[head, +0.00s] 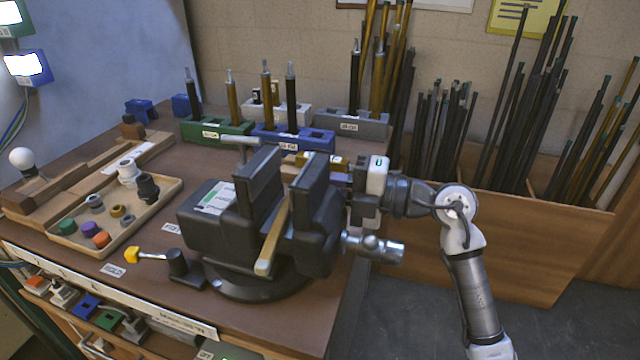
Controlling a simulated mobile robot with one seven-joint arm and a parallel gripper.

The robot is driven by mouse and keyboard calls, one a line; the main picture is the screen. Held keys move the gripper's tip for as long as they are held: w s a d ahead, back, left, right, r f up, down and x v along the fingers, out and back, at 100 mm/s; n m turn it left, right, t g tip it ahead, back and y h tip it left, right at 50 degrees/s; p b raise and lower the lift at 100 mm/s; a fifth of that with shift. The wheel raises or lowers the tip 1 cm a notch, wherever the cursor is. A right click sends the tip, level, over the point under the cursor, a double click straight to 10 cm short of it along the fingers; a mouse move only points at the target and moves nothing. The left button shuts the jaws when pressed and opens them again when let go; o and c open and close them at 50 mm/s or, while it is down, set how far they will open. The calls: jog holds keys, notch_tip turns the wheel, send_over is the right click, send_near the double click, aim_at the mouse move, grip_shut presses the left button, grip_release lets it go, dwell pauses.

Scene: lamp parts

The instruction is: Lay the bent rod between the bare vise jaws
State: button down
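A dark vise (215,225) stands on the bench with its two tall, bare jaws, the left jaw (260,180) and the right jaw (309,188), apart. A brass-coloured rod (273,243) slants through the gap between them. Its near end sticks out low toward the front, and its upper part is hidden behind the right jaw. My gripper (338,172) reaches in from the right, just behind the right jaw. Brass-coloured pieces show by its fingers, but I cannot tell whether they belong to the rod. The jaw hides the fingertips, so their grip is unclear.
The vise handle (375,247) juts right over the bench edge. A small stand with a yellow-tipped lever (133,255) and a parts tray (115,215) lie left. Blue (292,138), green and grey holders with upright rods stand behind. Rod bins fill the right.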

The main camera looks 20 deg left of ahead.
jog(key=shift+f+b, duration=0.35)
jog(key=shift+b, duration=0.05)
jog(key=c, duration=1.3)
grip_release()
jog(key=shift+c, duration=0.2)
